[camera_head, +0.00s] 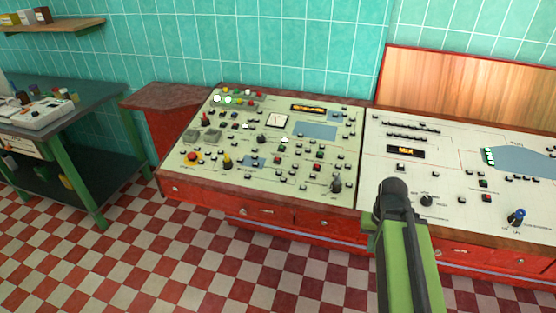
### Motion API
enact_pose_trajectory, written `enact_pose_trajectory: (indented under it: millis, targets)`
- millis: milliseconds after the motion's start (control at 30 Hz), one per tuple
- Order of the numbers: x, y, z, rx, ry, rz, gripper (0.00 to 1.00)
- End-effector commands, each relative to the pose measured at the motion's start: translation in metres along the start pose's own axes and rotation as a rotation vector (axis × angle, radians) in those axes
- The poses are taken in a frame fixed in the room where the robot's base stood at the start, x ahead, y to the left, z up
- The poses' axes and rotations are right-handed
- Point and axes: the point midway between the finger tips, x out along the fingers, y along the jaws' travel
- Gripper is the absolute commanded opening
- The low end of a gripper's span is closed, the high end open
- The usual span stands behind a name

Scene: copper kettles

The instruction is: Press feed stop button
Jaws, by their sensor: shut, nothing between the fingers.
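A slanted cream control panel (250,180) covers the left part of a red console. Its labels are too small to read, so I cannot tell which control is the feed stop button. A large red button on a yellow base (192,157) is at the panel's left. My gripper's fingers are not visible.
A second white panel (450,150) with a MIX display (406,152) and a blue knob (516,216) adjoins on the right. Red drawers (240,207) run below. A green-legged table (75,115) with boxes stands left. The checkered floor (150,255) in front is clear.

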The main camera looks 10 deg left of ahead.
Motion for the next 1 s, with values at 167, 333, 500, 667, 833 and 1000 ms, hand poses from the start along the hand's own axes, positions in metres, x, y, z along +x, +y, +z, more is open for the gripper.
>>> enact_pose_trajectory:
  millis: [167,333,500,667,833,1000]
  targets:
    - [0.000,0.000,0.000,0.000,0.000,0.000,0.00]
    - [0.000,0.000,0.000,0.000,0.000,0.000,0.00]
    - [-0.001,0.000,0.000,0.000,0.000,0.000,0.00]
    - [-0.025,0.000,0.000,0.000,0.000,0.000,0.00]
    - [-0.090,0.000,0.000,0.000,0.000,0.000,0.00]
    - [-0.160,0.000,0.000,0.000,0.000,0.000,0.00]
